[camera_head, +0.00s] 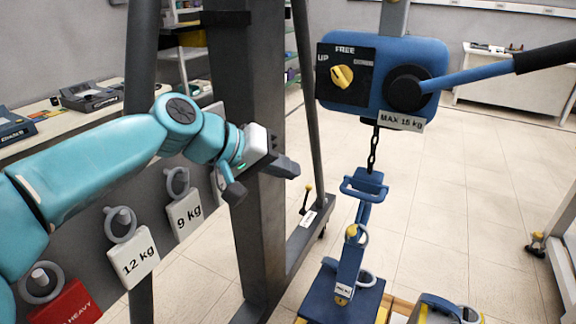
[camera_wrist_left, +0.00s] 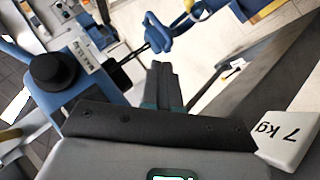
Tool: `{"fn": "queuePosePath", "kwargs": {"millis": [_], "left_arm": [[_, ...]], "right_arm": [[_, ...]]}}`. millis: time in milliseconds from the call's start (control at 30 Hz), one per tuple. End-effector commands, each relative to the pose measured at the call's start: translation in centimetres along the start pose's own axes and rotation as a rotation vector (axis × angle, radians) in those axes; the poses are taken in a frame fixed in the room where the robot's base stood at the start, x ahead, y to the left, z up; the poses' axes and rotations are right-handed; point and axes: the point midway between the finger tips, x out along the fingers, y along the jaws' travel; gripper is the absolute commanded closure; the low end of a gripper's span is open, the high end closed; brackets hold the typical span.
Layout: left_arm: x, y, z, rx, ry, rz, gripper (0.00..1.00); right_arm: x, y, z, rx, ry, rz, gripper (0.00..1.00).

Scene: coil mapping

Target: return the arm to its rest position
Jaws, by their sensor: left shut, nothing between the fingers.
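My left arm comes in from the left in the head view, teal and stretched across the picture. Its left gripper (camera_head: 262,180) is in front of the grey upright post, with nothing held. In the left wrist view the dark fingers of the left gripper (camera_wrist_left: 164,88) lie together, shut and empty. The gripper is left of the blue hoist box (camera_head: 382,78) and its hanging chain, apart from both. My right gripper is not in view.
Tags marked 12 kg (camera_head: 138,262) and 9 kg (camera_head: 186,215) and a red one (camera_head: 62,305) hang on a grey rail below my arm. A 7 kg tag (camera_wrist_left: 284,137) shows in the wrist view. A blue lever (camera_head: 480,76) extends right. Open floor (camera_head: 470,210) lies right.

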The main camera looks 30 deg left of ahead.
Motion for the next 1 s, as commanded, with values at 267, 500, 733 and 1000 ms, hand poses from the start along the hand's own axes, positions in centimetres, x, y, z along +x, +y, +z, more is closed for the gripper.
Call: {"fn": "queuePosePath", "kwargs": {"millis": [267, 500, 733, 1000], "left_arm": [[0.6, -0.4, 0.1, -0.005, -0.008, -0.009, 1.00], [9.7, -7.2, 3.9, -0.057, -0.109, -0.163, 1.00], [18.2, -16.5, 14.9, -0.053, -0.274, -0.350, 1.00], [19.5, -22.9, 32.5, 0.018, -0.505, -0.450, 1.00]], "right_arm": [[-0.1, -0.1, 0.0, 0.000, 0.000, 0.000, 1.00], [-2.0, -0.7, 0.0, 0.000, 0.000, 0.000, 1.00], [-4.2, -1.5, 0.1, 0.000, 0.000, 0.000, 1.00], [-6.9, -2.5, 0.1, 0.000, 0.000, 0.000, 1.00]]}}
